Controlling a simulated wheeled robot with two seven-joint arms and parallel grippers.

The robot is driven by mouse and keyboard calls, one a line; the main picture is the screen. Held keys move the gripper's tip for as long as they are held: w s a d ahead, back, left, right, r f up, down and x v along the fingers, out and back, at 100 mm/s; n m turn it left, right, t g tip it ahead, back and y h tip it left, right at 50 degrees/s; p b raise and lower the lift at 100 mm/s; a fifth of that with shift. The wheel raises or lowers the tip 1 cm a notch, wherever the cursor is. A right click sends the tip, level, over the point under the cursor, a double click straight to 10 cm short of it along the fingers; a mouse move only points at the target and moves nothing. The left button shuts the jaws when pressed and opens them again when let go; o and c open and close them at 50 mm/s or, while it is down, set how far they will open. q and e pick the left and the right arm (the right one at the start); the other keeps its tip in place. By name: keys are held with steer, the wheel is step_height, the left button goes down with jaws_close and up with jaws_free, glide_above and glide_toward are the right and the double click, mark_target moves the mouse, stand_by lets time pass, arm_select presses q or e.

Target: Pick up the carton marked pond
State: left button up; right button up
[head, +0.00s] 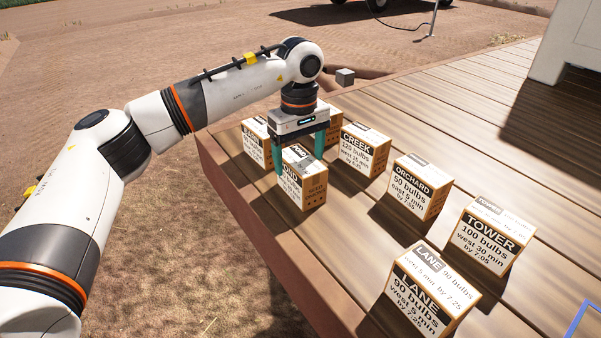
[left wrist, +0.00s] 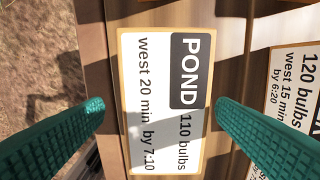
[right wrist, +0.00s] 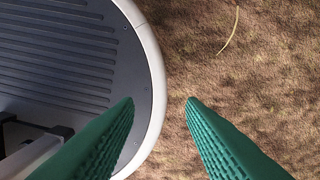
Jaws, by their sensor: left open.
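The pond carton (head: 305,187) stands on the wooden deck near its left edge, a small box with a white label and dark name band. My left gripper (head: 298,165) is directly above it, pointing down, its green fingers apart. In the left wrist view the top label of the pond carton (left wrist: 160,100) reads POND, 110 bulbs, west 20 min, by 7:10. It lies between the two open fingers of my left gripper (left wrist: 158,108). I cannot tell if they touch it.
The creek carton (head: 362,150) stands just right of the pond carton, with another carton (head: 257,143) close behind left. The orchard (head: 417,187), tower (head: 484,236) and lane (head: 430,290) cartons stand farther right. Deck boards (head: 450,110) behind them are clear.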

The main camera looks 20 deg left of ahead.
arm_select(q)
steer(key=shift+w+f, duration=0.15)
steer(key=shift+f, duration=0.25)
step_height(320, 180, down, 4)
steer(key=shift+f+p, duration=0.1)
steer(key=shift+p, duration=0.9)
steer(key=shift+f, duration=0.35)
steer(key=shift+d, duration=0.1)
steer(key=c, duration=0.7)
steer(key=shift+r, duration=0.1)
steer(key=c, duration=0.7)
arm_select(e)
steer(key=shift+w+r, duration=0.8)
steer(key=shift+r, duration=0.2)
